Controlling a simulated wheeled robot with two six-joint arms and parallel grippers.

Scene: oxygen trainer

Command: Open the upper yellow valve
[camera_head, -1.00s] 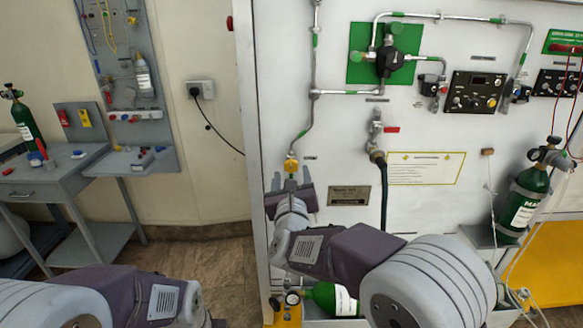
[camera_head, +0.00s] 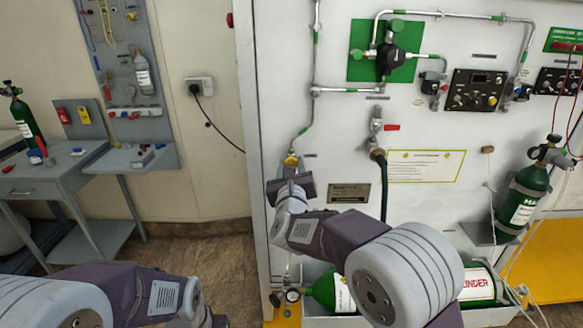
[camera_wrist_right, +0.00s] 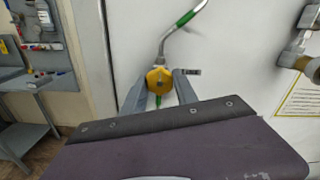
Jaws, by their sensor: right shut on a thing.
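The yellow valve (camera_head: 290,161) sits at the lower end of a thin metal pipe near the left edge of the white panel. It also shows in the right wrist view (camera_wrist_right: 159,79) as a rounded yellow knob with a darker centre. My right gripper (camera_head: 289,168) is at the valve from below. In the right wrist view its two fingers (camera_wrist_right: 160,85) stand on either side of the knob, shut on it. My left arm comes in at the bottom left of the head view, and its gripper is out of the picture.
A red-handled valve (camera_head: 378,128) with a dark hose is to the right. A grey side table (camera_head: 60,172) stands at the left. The floor between is clear.

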